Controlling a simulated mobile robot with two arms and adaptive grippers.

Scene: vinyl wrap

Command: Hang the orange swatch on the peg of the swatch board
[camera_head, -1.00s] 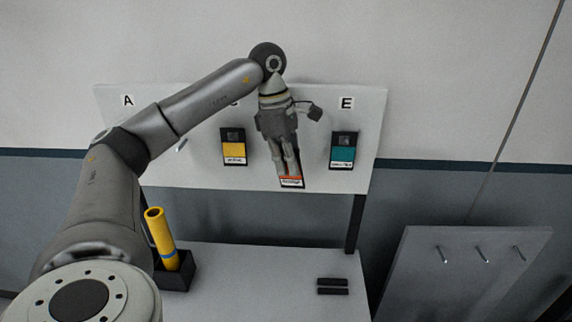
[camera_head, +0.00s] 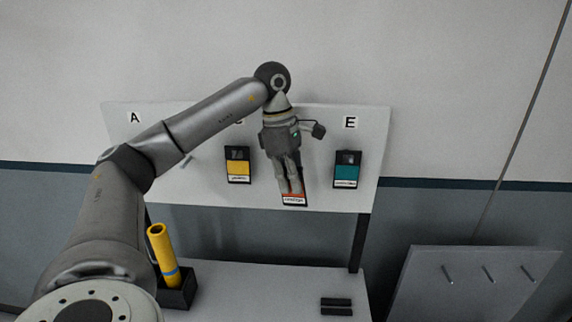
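The orange swatch (camera_head: 294,199) is a dark card with an orange band and a white label, in front of the swatch board (camera_head: 330,195) between the yellow and teal swatches. It sits lower than they do and looks slightly tilted. My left gripper (camera_head: 291,188) points down over it, its two fingers close together and shut on the card. The fingers and gripper body cover much of the card's upper part and the peg behind, so I cannot tell whether the card is on a peg. My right gripper is out of view.
A yellow swatch (camera_head: 238,168) and a teal swatch (camera_head: 346,171) hang on the board. A bare peg (camera_head: 187,161) shows under letter A. A yellow roll (camera_head: 162,254) stands in a black holder (camera_head: 180,291). Dark blocks (camera_head: 336,307) lie on the table. A grey panel with pegs (camera_head: 470,290) is at right.

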